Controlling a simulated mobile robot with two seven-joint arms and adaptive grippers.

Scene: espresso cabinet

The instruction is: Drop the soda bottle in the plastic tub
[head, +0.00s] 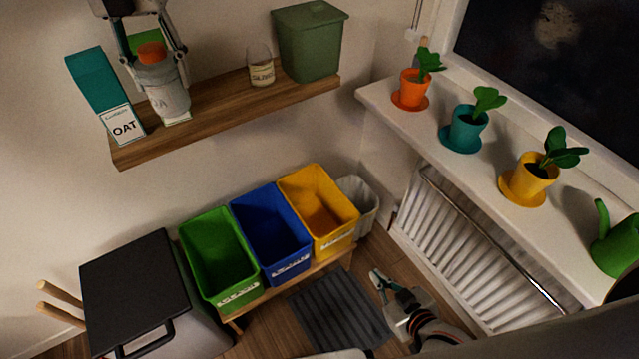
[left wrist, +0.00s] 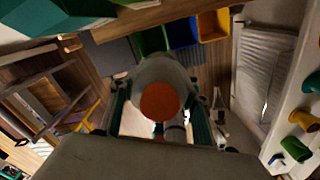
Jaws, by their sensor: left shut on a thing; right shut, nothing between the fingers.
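The soda bottle (head: 168,100), whitish and translucent with an orange cap (head: 151,52), looks upright in front of the wooden shelf at upper left. My left gripper (head: 156,68) is shut on it near the top. I cannot tell whether its base touches the shelf. In the left wrist view the bottle (left wrist: 158,72) is between the fingers, cap toward the camera. Three open tubs stand in a row below: green (head: 218,258), blue (head: 270,232) and yellow (head: 319,210). Their front labels are too small to read. My right gripper (head: 379,283) is shut and empty, low near the floor.
An oat carton (head: 100,90), a small glass jar (head: 260,68) and a lidded green container (head: 310,42) stand on the shelf (head: 220,104). A black-topped unit (head: 135,285) is left of the tubs. Potted plants line the sill (head: 480,165) above a radiator (head: 470,245).

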